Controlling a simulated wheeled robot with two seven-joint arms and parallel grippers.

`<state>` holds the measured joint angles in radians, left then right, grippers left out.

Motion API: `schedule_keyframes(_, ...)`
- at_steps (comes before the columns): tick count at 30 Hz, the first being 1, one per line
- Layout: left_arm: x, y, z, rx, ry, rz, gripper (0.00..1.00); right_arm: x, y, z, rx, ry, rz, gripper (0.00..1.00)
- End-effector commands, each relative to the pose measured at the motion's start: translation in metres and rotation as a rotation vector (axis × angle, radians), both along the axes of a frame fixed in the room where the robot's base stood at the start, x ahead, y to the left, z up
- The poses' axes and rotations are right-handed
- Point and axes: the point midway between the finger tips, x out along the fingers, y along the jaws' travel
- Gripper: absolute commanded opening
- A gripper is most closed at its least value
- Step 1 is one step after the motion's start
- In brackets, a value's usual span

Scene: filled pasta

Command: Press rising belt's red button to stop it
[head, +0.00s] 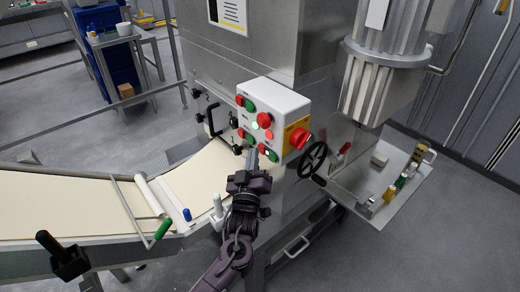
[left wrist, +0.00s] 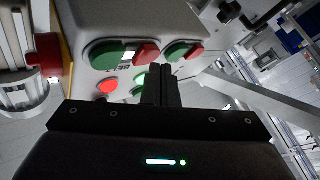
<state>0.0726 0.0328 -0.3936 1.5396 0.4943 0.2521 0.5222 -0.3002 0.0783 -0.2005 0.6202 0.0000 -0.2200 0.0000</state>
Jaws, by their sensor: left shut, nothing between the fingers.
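A white control box (head: 277,99) with several red and green buttons is on the side of the steel machine. Its lower row has a left green-and-red pair (head: 244,136) and a right green-and-red pair (head: 267,153). In the left wrist view, upside down, these pairs show as one at right (left wrist: 183,51) and one at left (left wrist: 122,54). Contact is unclear.
A large red knob (head: 300,138) on a yellow plate projects from the box's right side. A black handwheel (head: 312,160) is below it. The pale belt (head: 190,183) runs left, with rollers and a green-ended rod. A steel tray (head: 376,204) with small items stands right.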

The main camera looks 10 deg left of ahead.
Motion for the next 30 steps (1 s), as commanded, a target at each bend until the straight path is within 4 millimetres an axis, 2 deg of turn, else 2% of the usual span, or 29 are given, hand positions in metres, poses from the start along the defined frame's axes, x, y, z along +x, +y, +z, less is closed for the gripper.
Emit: schedule_keyframes(30,0.0067,-0.0054,-0.0001,0.0,0.0,0.0,0.0,0.0,-0.0022,-0.0052,-0.003,0.0,0.0,0.36)
